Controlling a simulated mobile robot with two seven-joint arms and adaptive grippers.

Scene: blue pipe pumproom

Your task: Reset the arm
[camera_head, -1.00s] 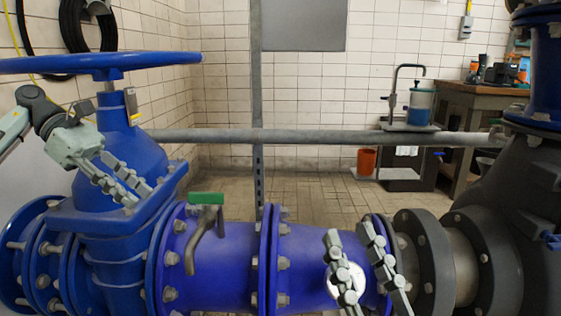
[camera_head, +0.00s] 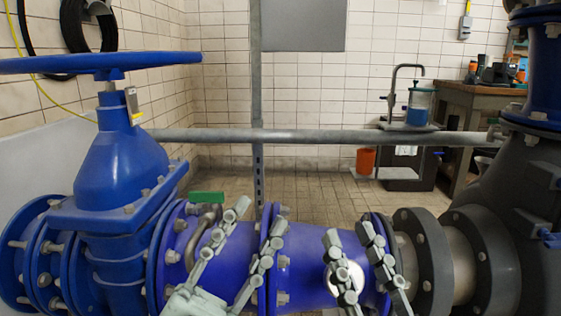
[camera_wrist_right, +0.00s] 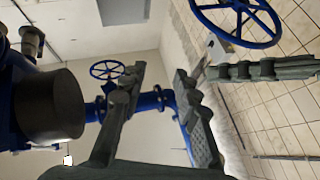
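My left gripper (camera_head: 261,214) stands in front of the blue pipe (camera_head: 320,250) in the head view, fingers pointing up and spread apart, with nothing between them. Its left finger partly covers the bent metal spout of the small tap with the green handle (camera_head: 206,197). My right gripper (camera_head: 350,236) is to its right, also fingers up, spread and empty, in front of a pale round patch on the pipe. In the right wrist view the right gripper (camera_wrist_right: 159,72) shows two parted fingers with only background between them. I cannot tell whether either gripper touches the pipe.
A blue gate valve (camera_head: 120,170) with a large handwheel (camera_head: 100,63) stands at left. Dark bolted flanges (camera_head: 420,255) and a dark pump body (camera_head: 515,220) are at right. A grey horizontal pipe (camera_head: 310,137) runs behind. A dark ribbed bar (camera_wrist_right: 262,70) reaches in from the right.

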